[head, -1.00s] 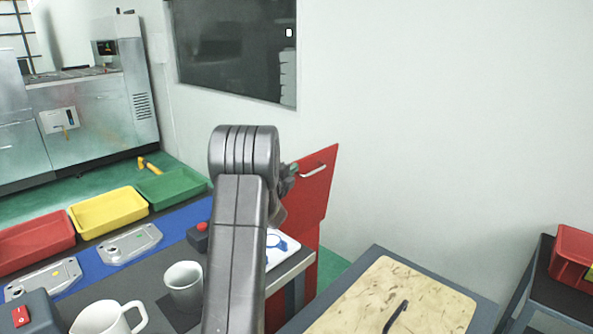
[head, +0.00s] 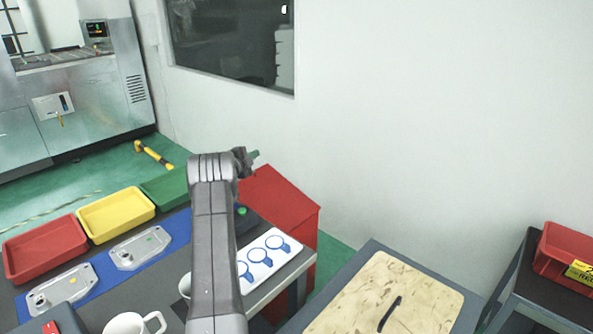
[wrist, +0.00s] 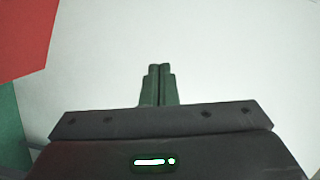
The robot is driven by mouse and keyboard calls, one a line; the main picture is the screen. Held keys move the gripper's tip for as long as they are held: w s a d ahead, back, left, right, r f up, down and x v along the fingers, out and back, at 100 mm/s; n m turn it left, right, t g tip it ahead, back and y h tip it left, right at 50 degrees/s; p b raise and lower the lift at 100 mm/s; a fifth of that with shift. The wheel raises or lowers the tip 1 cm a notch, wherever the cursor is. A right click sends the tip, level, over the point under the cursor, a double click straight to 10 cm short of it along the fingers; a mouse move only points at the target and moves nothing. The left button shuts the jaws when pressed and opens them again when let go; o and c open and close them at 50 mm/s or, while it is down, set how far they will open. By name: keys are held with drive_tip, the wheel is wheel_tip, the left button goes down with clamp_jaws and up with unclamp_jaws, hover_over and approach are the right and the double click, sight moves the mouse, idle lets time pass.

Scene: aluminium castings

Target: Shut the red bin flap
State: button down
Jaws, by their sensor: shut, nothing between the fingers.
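The red bin (head: 298,240) stands beyond the end of the workbench, partly hidden by my arm and the bench. Its red flap (head: 280,192) lies down over the top as a sloping lid, with no open gap showing; its left part is hidden behind my arm. My gripper (head: 254,156) is shut and empty, just above and left of the flap's upper edge, apart from it as far as I can tell. In the wrist view the closed fingers (wrist: 159,85) point at the pale wall, and a red surface (wrist: 35,35) fills the upper left corner.
The workbench holds red, yellow and green trays (head: 116,212), castings (head: 140,247), a white mug (head: 133,323) and a white sheet with blue rings (head: 265,257). A wood-topped table (head: 390,300) stands right of the bin. A red crate (head: 570,255) sits far right.

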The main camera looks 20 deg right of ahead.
drive_tip(key=shift+w+a+f+n+p, duration=0.2)
drive_tip(key=shift+w+a+f+p, duration=0.15)
drive_tip(key=shift+w, duration=0.3)
drive_tip(key=shift+w+a+f+n+p, duration=0.2)
drive_tip(key=shift+w+a+p, duration=0.1)
drive_tip(key=shift+w, duration=0.35)
drive_tip(key=shift+a, duration=0.1)
drive_tip(key=b+v, duration=0.2)
drive_tip(key=v, duration=1.1)
drive_tip(key=shift+s+a+r+b, duration=0.2)
drive_tip(key=shift+a+b, duration=0.05)
drive_tip(key=shift+b, duration=0.15)
drive_tip(key=shift+d, duration=0.1)
drive_tip(key=p+x, duration=0.2)
drive_tip(key=x, duration=1.1)
drive_tip(key=shift+w+d+f+p, duration=0.2)
drive_tip(key=shift+d+p, duration=0.05)
drive_tip(key=shift+p, duration=0.1)
